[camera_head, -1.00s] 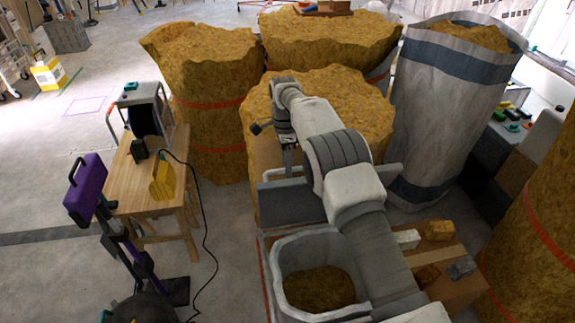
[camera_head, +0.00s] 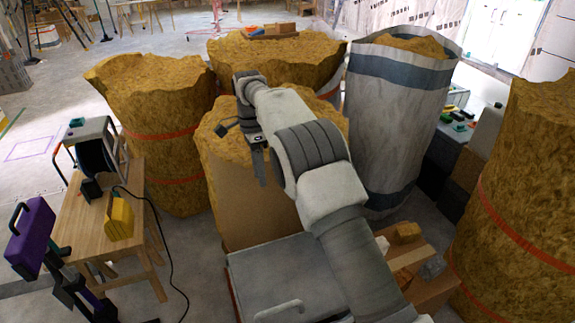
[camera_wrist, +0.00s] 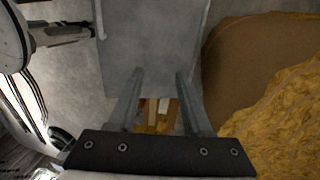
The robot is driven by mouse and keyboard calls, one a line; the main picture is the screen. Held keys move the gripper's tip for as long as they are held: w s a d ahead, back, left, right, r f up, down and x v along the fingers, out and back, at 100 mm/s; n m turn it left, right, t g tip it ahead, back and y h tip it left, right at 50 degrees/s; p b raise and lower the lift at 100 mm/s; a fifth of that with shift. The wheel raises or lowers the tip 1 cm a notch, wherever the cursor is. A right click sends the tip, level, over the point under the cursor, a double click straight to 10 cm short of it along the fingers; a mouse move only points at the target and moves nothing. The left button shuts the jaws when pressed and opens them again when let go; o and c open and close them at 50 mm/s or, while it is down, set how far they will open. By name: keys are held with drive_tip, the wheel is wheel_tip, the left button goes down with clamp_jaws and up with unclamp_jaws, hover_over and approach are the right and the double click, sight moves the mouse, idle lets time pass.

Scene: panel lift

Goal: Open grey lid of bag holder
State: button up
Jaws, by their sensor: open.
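The grey lid (camera_head: 275,265) lies roughly flat over the bag holder in the head view, with a pale handle (camera_head: 280,311) near its front edge. The holder's opening is hidden under it. My gripper (camera_head: 262,180) is behind the lid's back edge, fingers pointing down, apart from the lid. In the wrist view my gripper (camera_wrist: 160,72) is open and empty. A grey panel (camera_wrist: 155,35), apparently the lid, lies beyond the fingertips. My forearm covers the lid's right side in the head view.
A large ochre bale (camera_head: 215,125) with a brown side stands behind the lid. A striped grey bag (camera_head: 392,130) stands back right. A wooden table (camera_head: 85,225) with a yellow object (camera_head: 120,220) is left. A crate of blocks (camera_head: 425,285) is right.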

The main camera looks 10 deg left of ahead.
drive_tip(key=d+r+b, duration=0.1)
drive_tip(key=d+r, duration=0.3)
drive_tip(key=d, duration=0.3)
drive_tip(key=shift+w+d+r, duration=0.2)
drive_tip(key=shift+d+r, duration=0.1)
drive_tip(key=shift+d, duration=0.1)
